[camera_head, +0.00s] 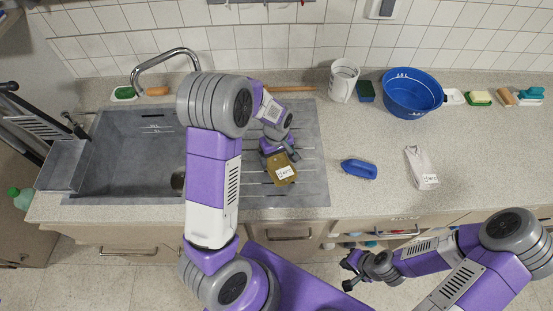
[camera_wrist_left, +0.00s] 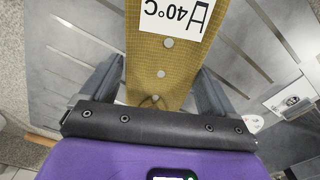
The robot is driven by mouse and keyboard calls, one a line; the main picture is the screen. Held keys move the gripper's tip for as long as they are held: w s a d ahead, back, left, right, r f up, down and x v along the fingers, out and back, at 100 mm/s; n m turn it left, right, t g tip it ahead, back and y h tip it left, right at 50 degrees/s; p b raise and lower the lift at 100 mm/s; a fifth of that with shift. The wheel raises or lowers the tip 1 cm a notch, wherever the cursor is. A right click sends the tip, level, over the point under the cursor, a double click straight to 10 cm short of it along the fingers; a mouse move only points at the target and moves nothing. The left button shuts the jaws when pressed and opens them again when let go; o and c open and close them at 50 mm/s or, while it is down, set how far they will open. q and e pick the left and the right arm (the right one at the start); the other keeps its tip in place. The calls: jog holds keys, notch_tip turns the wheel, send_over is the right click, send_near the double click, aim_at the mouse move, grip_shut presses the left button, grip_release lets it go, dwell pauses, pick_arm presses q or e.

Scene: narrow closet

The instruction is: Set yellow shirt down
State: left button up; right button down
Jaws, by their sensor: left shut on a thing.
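The yellow shirt (camera_head: 282,171) is a small folded mustard piece with a white label, over the ribbed grey drainboard in the head view. My left gripper (camera_head: 277,150) is shut on it at its far end. In the left wrist view the shirt (camera_wrist_left: 157,70) lies between the two dark fingers, with buttons and a "40°C" label showing. I cannot tell whether its lower end touches the drainboard. My right gripper (camera_head: 352,270) is empty, its fingers apart, in front of the counter's front edge.
The sink basin (camera_head: 130,150) is left of the drainboard. A blue brush (camera_head: 358,169) and a folded white garment (camera_head: 422,167) lie on the counter to the right. A white cup (camera_head: 343,80) and a blue tub (camera_head: 412,94) stand at the back. The right counter has bare room.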

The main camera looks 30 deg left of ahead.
pick_arm(q)
jog(key=shift+f, duration=0.8)
jog(key=shift+w+f, duration=0.15)
jog(key=shift+f, duration=0.15)
jog(key=shift+f, duration=0.15)
jog(key=o, duration=1.1)
